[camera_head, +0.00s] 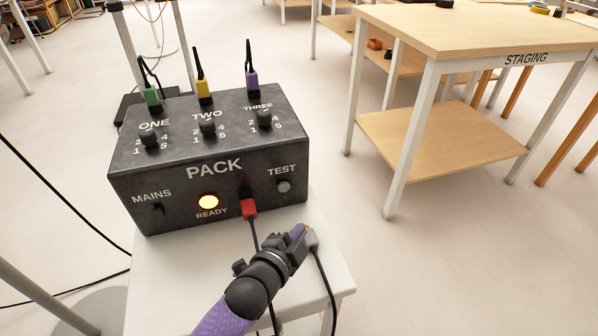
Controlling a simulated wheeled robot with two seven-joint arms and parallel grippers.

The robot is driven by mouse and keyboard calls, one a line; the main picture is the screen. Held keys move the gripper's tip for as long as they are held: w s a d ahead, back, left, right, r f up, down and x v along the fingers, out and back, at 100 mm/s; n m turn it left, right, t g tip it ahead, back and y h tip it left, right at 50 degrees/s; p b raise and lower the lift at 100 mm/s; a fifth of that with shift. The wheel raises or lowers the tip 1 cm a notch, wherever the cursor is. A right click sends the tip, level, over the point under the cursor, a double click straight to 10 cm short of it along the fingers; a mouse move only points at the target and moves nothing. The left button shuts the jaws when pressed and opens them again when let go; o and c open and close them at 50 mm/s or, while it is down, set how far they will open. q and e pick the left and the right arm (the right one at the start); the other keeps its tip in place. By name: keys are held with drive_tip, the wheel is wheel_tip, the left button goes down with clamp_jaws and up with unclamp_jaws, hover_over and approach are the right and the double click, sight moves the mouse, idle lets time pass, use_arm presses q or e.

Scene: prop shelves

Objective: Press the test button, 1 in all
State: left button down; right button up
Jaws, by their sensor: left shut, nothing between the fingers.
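The black PACK box (150,188) sits on a small white table. Its grey round test button (284,186) is on the front face at the right, under the word TEST. My left gripper (300,234) is shut and empty, in front of the box and below the button in the picture. It looks apart from the button. A grey plug (311,239) with a black cable shows right beside the fingertips; I cannot tell whether they touch. My right gripper is not in view.
A red plug (249,208) with a black cable is in the box's front, left of the button. The MAINS switch (158,209) is at the left. Green, yellow and purple plugs (252,79) stand along the top. The STAGING table (470,35) stands at the right.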

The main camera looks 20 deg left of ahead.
sight(284, 187)
use_arm(q)
drive_tip(key=shift+w, duration=0.1)
drive_tip(key=shift+s, duration=0.2)
drive_tip(key=shift+w+a, duration=0.15)
drive_tip(key=shift+w, duration=0.05)
drive_tip(key=w+a+b, duration=0.1)
drive_tip(key=w, duration=0.1)
drive_tip(key=w+a+b, duration=0.1)
drive_tip(key=w+b, duration=0.1)
drive_tip(key=w+a+b, duration=0.1)
drive_tip(key=w+a, duration=0.1)
drive_tip(key=shift+w+a+f, duration=0.1)
drive_tip(key=shift+w, duration=0.05)
drive_tip(key=shift+w+a, duration=0.25)
drive_tip(key=shift+w, duration=0.05)
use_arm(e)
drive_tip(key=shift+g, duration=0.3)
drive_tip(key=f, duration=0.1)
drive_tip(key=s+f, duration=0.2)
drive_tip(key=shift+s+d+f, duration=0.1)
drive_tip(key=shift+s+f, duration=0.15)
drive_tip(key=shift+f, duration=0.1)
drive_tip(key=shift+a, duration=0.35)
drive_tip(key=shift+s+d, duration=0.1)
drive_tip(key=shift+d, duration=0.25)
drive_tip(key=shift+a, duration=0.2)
